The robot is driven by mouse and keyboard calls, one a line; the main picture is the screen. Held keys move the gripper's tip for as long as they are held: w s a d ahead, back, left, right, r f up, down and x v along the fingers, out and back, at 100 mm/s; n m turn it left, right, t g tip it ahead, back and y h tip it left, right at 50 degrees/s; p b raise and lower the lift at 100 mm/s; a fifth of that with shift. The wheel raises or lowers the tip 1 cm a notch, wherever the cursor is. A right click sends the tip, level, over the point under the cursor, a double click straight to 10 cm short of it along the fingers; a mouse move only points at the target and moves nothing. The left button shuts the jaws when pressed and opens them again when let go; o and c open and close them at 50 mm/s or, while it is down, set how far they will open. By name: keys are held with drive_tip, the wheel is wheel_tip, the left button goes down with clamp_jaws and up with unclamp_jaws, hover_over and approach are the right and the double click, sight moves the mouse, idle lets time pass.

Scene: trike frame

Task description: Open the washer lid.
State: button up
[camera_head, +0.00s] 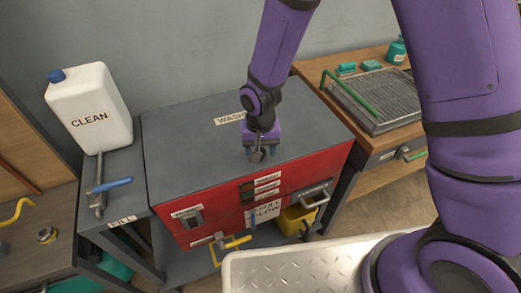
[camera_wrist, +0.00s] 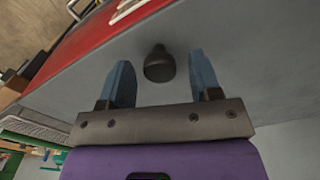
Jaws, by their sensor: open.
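The washer is a box with a red front (camera_head: 170,205) and a flat grey lid (camera_head: 310,125) on top, lying shut. A label reading "WASH", partly covered by my arm, is on the lid. My gripper (camera_head: 258,152) points down over the front middle part of the lid. In the wrist view its two blue fingers are apart, and a dark round knob (camera_wrist: 159,67) on the lid shows in the gap between them, a little beyond the fingertips. The fingers do not visibly touch the knob. In the head view the knob is mostly hidden by my gripper.
A white "CLEAN" jug (camera_head: 92,120) stands on the grey shelf at left, behind a blue-handled valve (camera_head: 112,185). A drain rack (camera_head: 375,98) with a green handle is at right. The lid's right part is clear.

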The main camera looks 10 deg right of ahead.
drive_tip(key=shift+f, duration=0.4)
